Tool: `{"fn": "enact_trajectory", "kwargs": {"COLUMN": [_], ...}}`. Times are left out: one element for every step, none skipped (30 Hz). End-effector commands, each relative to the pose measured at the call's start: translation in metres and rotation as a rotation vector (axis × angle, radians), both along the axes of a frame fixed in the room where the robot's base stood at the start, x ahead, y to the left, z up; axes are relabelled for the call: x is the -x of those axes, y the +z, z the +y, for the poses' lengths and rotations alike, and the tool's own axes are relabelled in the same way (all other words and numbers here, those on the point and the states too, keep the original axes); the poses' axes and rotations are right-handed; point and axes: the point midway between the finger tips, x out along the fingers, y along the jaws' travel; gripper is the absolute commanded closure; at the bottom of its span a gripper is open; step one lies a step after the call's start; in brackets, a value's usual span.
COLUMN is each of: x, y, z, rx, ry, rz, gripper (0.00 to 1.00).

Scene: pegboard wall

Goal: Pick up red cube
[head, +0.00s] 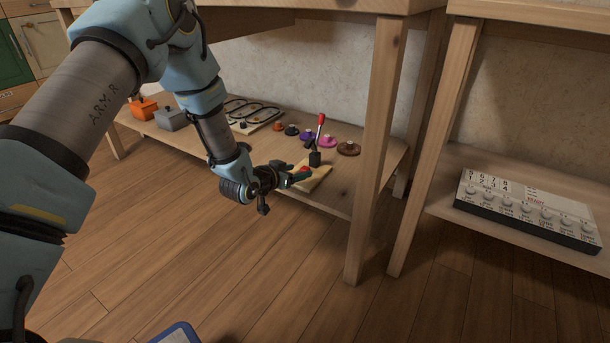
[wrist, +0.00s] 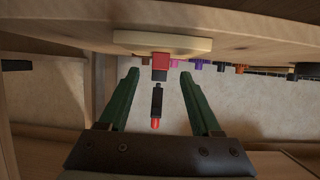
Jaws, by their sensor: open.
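The red cube (head: 301,171) sits on a pale wooden board (head: 319,176) on the low shelf, partly hidden by my gripper in the head view. My gripper (head: 287,174) is just left of the cube at about its height. In the wrist view the shelf appears at the top, and the cube (wrist: 160,62) hangs from the board (wrist: 195,44) as seen there. My gripper's two green fingers (wrist: 160,75) are apart, with the cube centred at the gap between their tips. Neither finger visibly touches it.
A black lever with a red knob (head: 319,128) stands right behind the cube; it also shows between the fingers in the wrist view (wrist: 156,100). Several coloured knobbed discs (head: 307,136) lie farther back. A table leg (head: 376,150) rises to the right.

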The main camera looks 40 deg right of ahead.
Motion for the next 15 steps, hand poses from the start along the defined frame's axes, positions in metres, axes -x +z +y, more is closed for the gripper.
{"fn": "enact_trajectory", "kwargs": {"x": [-0.001,-0.002,-0.003,-0.005,-0.005,-0.007,-0.007,-0.008,-0.009,-0.009,-0.010,-0.010,-0.010,-0.010,-0.010], "y": [-0.005,-0.008,-0.011,-0.012,-0.014,-0.015,-0.016,-0.017,-0.017,-0.017,-0.018,-0.018,-0.017,-0.017,-0.017], "z": [-0.006,-0.011,-0.016,-0.021,-0.025,-0.030,-0.033,-0.036,-0.039,-0.041,-0.042,-0.043,-0.043,-0.043,-0.043], "rx": [0.003,0.003,0.002,0.002,0.002,0.003,0.002,0.001,0.002,0.002,0.001,0.000,0.000,-0.001,-0.001], "ry": [-0.002,-0.002,-0.002,-0.002,-0.002,-0.002,-0.002,-0.002,-0.002,-0.002,-0.002,0.000,0.000,0.000,0.000], "rz": [-0.002,-0.002,-0.003,-0.003,-0.002,-0.002,-0.002,-0.002,-0.002,-0.002,-0.002,-0.001,-0.001,-0.001,-0.001], "gripper": [0.35,0.35,0.35,0.35,0.35,0.35,0.35,0.35,0.35,0.35,0.35,0.35,0.35,0.35,0.35]}}
